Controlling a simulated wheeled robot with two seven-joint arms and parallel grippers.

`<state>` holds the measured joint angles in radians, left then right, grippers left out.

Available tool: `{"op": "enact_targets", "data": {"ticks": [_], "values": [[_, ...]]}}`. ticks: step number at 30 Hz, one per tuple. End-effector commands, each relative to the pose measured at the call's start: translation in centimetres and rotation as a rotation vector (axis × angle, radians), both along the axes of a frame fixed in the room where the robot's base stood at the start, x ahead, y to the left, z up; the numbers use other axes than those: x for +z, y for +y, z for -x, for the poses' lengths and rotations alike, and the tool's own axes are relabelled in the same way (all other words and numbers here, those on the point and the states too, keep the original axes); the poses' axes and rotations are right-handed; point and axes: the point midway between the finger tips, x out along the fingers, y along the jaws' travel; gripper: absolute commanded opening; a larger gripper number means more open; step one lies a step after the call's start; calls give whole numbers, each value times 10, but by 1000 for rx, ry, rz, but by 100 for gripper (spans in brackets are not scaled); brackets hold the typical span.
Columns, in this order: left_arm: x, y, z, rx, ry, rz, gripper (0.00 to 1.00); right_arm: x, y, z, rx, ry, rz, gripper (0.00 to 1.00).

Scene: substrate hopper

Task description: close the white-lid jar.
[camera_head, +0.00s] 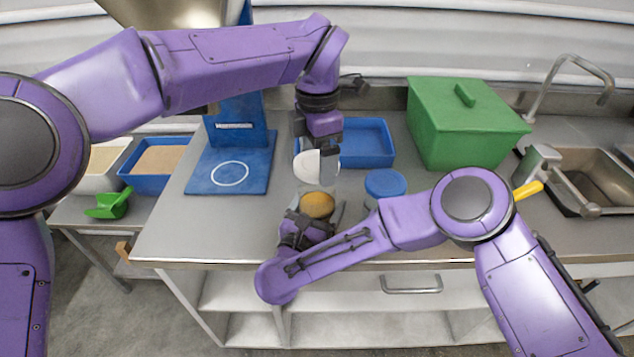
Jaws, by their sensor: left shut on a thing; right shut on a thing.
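The white lid (306,167) is held tilted, nearly face-on to the camera, by my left gripper (320,168), which is shut on it and points down from above. The jar (318,206) is below it, near the counter's front edge, with an open top showing orange-brown contents. My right gripper (317,222) is shut on the jar from the front. The lid is apart from the jar, above and slightly behind its mouth in the picture. The jar's lower body is hidden by my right gripper.
A blue-lid jar (385,184) stands right of the held jar. A blue tray (362,140), a green lidded box (465,120) and a sink (590,180) are behind and right. A blue hopper stand (220,177) is left. A green scoop (108,204) lies on the side table.

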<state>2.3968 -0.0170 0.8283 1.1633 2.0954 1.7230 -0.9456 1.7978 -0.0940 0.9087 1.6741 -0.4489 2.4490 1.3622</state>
Motion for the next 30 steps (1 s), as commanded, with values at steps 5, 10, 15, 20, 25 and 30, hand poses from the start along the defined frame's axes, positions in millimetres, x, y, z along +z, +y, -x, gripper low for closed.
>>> {"op": "enact_targets", "data": {"ticks": [5,10,15,20,25,30], "values": [[-23,-1,0,0,1,1,61,0,0,0,0,0,-1,32],[-25,-1,0,1,-1,1,61,0,0,0,0,0,0,32],[-25,-1,0,0,-1,1,61,0,0,0,0,0,0,32],[-25,-1,0,0,-1,0,61,0,0,0,0,0,0,32],[-32,-1,0,1,0,-1,61,0,0,0,0,0,0,32],[-42,-1,0,0,0,0,61,0,0,0,0,0,0,32]]}}
